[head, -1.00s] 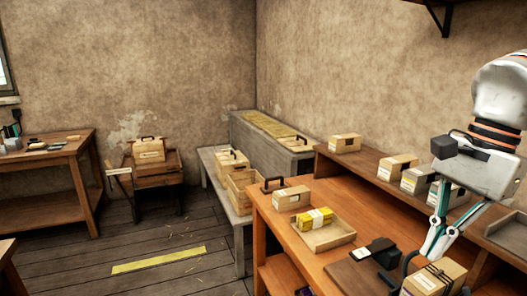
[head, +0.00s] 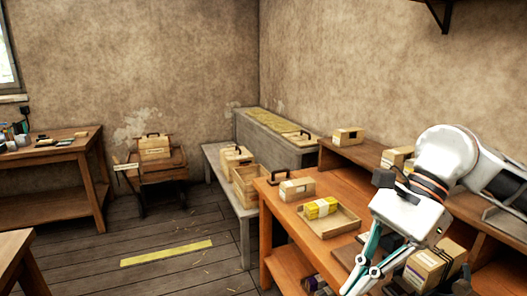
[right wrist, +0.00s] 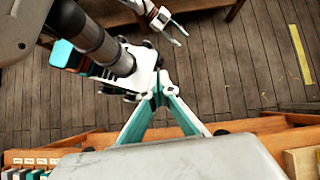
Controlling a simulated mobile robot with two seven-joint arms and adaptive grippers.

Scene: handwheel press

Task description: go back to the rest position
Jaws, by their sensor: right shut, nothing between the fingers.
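In the head view my right gripper (head: 347,291) is over the front of the orange-brown workbench (head: 330,242), its fingers pointing down and left. A boxed carton (head: 428,270) stands on the bench just right of the fingers. In the right wrist view the teal fingers of my right gripper (right wrist: 159,92) run together to a point, shut with nothing between them. What looks like my left gripper (right wrist: 176,36) is small at the top of that view, over the plank floor; I cannot tell its opening. It is not in the head view.
On the bench are a shallow wooden tray (head: 343,223) holding a yellow pack (head: 320,208), and a cardboard box (head: 297,190). A raised shelf with boxes (head: 348,136) runs along the wall. A grey bench (head: 241,205) stands behind. The plank floor (head: 185,226) at left is open.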

